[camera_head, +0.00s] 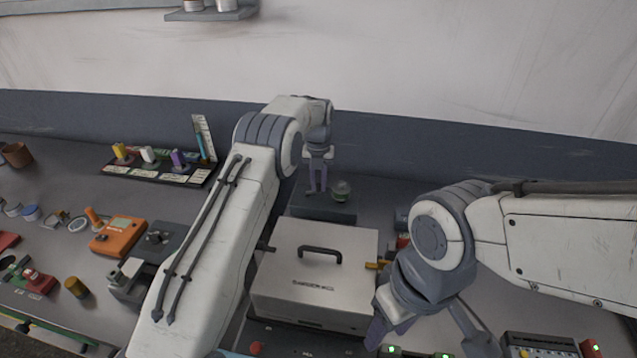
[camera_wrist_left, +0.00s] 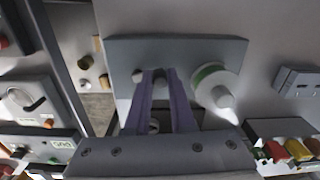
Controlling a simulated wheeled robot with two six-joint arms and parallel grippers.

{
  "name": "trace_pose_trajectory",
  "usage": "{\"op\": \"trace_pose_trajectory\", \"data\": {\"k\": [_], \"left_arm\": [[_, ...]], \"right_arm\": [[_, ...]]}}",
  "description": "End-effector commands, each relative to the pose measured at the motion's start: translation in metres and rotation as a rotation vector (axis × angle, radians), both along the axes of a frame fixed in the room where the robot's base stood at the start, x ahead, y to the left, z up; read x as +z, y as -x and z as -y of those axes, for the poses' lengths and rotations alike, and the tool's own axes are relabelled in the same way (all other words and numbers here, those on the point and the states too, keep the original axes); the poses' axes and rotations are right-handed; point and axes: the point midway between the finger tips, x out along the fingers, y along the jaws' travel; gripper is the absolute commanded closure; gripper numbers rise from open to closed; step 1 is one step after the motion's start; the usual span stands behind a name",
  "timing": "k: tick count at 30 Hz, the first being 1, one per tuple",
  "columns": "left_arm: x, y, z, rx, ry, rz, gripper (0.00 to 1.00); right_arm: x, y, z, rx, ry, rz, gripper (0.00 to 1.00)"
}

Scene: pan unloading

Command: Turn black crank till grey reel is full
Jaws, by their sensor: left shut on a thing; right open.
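My left gripper (camera_head: 317,190) points down at a dark grey block (camera_head: 322,208) behind the white case. In the left wrist view its purple fingers (camera_wrist_left: 155,76) are shut on a small dark knob (camera_wrist_left: 160,82), which looks like the crank's handle; the rest of the crank is mostly hidden by the fingers. The reel (camera_head: 341,187) stands on the block just right of the fingers. In the left wrist view the reel (camera_wrist_left: 227,100) shows a pale grey hub and flange with a green ring. My right gripper (camera_head: 430,335) is open and empty at the front, right of the case.
A white case (camera_head: 318,262) with a black handle stands in front of the block. An orange device (camera_head: 119,236) and a tray of coloured pegs (camera_head: 150,172) are at left. A dark panel with lit buttons (camera_head: 540,345) is at front right. The wall is behind.

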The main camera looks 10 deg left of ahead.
Motion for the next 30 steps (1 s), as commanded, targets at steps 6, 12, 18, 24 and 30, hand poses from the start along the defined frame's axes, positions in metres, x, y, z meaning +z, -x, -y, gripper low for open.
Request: {"op": "trace_pose_trajectory", "data": {"k": [6, 12, 18, 24, 30], "left_arm": [[0.002, -0.001, 0.001, -0.002, 0.002, 0.005, 1.0], [0.002, -0.001, 0.001, -0.001, 0.002, 0.004, 0.48], [0.001, 0.0, 0.0, 0.0, 0.001, 0.002, 0.48], [0.005, -0.001, 0.0, 0.0, 0.001, 0.003, 0.48], [0.037, -0.002, 0.0, 0.0, 0.001, 0.007, 0.48]], "right_arm": [[0.0, 0.0, 0.0, 0.0, 0.0, 0.0, 0.5], [0.0, 0.0, 0.0, 0.0, 0.0, 0.0, 0.5], [0.0, 0.0, 0.0, 0.0, 0.0, 0.0, 0.5], [-0.002, 0.0, 0.0, 0.0, 0.0, 0.0, 0.5], [-0.012, 0.0, 0.0, 0.0, 0.0, 0.0, 0.5]]}}
